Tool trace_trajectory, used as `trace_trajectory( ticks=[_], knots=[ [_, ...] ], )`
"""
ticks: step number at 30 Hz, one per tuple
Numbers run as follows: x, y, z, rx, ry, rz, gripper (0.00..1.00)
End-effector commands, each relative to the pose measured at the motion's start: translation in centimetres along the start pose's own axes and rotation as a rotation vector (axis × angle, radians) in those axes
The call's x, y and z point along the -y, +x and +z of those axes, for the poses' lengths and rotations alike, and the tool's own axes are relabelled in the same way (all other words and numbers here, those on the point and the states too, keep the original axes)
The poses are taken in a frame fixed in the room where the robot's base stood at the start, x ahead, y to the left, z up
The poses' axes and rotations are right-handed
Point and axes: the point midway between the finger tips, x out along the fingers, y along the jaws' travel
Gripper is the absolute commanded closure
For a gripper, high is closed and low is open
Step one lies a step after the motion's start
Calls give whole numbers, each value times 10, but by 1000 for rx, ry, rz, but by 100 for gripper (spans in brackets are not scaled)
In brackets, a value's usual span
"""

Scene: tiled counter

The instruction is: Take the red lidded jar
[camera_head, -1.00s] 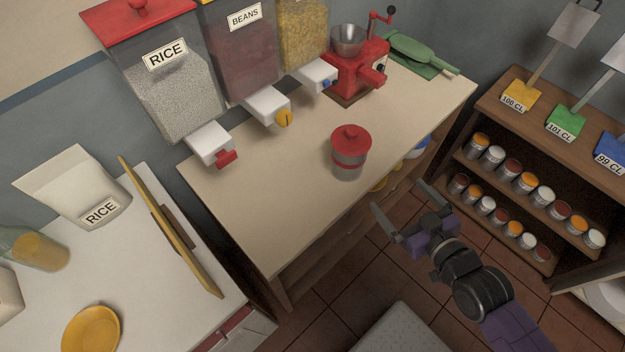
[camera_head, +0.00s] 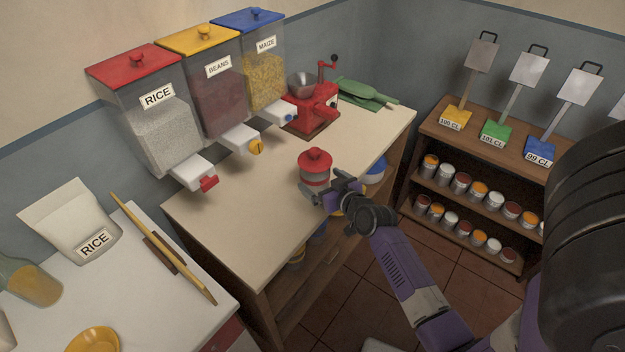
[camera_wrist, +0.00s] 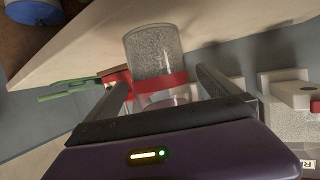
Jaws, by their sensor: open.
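The red lidded jar (camera_head: 315,165) stands upright near the front edge of the wooden counter (camera_head: 240,225). It has a red knobbed lid and a see-through body. My gripper (camera_head: 327,196) is at the counter edge, right at the jar on its near side. In the wrist view the jar (camera_wrist: 154,52) shows upside down, with its clear speckled body and red band. My gripper's two fingers (camera_wrist: 163,88) are apart there, one on each side of the jar's lid end. Whether they touch it I cannot tell.
Rice (camera_head: 150,120), beans (camera_head: 210,85) and maize (camera_head: 262,70) dispensers hang on the wall behind. A shelf (camera_head: 480,150) with several cans is at right. The counter left of the jar is clear.

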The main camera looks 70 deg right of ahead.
Motion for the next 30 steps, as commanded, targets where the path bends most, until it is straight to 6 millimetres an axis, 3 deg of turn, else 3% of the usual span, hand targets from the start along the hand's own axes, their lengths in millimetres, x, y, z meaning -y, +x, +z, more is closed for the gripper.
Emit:
trace_trajectory(
  ticks=[10,21,30],
  knots=[
    [0,41,-2,-2,3,0,0],
    [0,47,-2,-1,-1,0,2],
    [-1,46,-2,-1,-1,1,61]
  ],
)
